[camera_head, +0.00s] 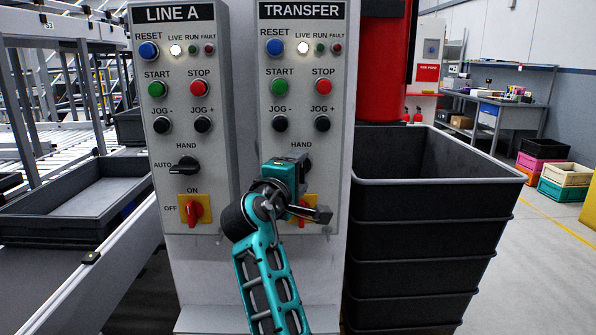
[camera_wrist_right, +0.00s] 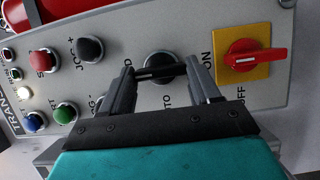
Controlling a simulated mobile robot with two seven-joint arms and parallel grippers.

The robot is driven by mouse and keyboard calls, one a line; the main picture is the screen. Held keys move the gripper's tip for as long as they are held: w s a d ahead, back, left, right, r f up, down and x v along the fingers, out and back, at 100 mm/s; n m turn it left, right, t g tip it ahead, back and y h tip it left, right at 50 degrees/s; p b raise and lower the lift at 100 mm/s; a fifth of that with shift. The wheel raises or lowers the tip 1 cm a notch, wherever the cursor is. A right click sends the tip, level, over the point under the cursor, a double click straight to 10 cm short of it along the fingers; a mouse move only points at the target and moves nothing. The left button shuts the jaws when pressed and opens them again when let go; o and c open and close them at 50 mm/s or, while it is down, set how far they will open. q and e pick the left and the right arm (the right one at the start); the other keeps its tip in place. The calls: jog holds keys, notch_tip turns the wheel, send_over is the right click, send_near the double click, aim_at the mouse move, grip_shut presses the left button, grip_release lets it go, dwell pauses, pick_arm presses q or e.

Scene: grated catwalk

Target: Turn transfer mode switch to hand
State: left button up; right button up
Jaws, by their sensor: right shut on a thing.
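The TRANSFER panel (camera_head: 303,95) faces me in the head view. Its mode switch (camera_wrist_right: 162,68) is a black round knob, mostly hidden behind my right gripper (camera_head: 301,163) in the head view. In the right wrist view my right gripper (camera_wrist_right: 161,75) has one finger on each side of the knob and is shut on it. The panel's top is to the left in that view. The knob's dark bar runs between the fingers, roughly along the panel's up-down line. Which end is the pointer I cannot tell. My left gripper is not in view.
Beside the mode switch is a red ON/OFF switch (camera_wrist_right: 255,57) on a yellow plate. The LINE A panel (camera_head: 187,100) stands at left, its mode knob (camera_head: 185,167) pointing to AUTO. Stacked black crates (camera_head: 430,200) stand close at right. A conveyor with a grey tray (camera_head: 75,215) is at left.

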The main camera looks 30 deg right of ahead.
dwell(0.3)
jog(key=o, duration=1.1)
jog(key=shift+c, duration=0.2)
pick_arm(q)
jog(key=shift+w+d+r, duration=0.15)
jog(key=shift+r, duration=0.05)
